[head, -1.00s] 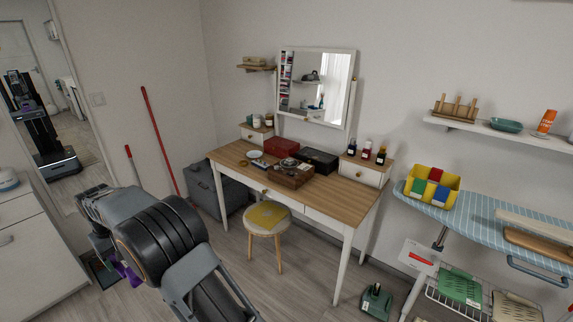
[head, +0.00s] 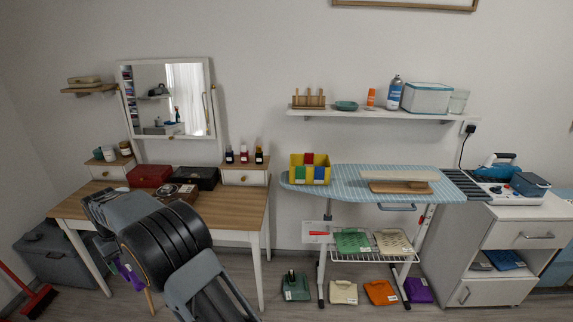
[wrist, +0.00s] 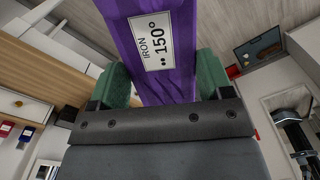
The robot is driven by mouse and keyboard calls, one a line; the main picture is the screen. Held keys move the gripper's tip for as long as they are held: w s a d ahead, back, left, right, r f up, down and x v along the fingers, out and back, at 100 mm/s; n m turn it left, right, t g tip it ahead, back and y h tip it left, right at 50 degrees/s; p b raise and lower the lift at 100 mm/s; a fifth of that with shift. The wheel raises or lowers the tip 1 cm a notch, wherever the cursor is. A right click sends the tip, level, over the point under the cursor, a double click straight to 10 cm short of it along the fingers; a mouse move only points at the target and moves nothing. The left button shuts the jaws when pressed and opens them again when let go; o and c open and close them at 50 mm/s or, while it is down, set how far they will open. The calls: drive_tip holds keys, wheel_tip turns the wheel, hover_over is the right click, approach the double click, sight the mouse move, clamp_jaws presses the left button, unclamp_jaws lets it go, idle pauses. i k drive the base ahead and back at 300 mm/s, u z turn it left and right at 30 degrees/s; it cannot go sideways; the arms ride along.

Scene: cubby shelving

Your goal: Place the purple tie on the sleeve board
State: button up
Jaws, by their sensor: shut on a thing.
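The purple tie (wrist: 180,40) is held in my gripper (wrist: 160,82) in the wrist view, with a white label reading "IRON 150°" on it. The two green fingers are shut on it, one on each side. In the head view, a bit of the purple tie (head: 130,276) shows below my arm at the lower left; the arm hides much of it. The sleeve board (head: 400,177), pale top over a wooden base, stands on the blue checked ironing board (head: 345,182), well to the right of my gripper and apart from it.
A yellow bin (head: 310,175) with coloured blocks stands on the ironing board's left end. A shelf (head: 380,114) with bottles and boxes hangs above. A vanity table (head: 235,208) stands left. Folded labelled cloths, including a purple one (head: 418,290), lie below the ironing board.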

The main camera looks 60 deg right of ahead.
sight(395, 174)
drive_tip(key=z, duration=2.05)
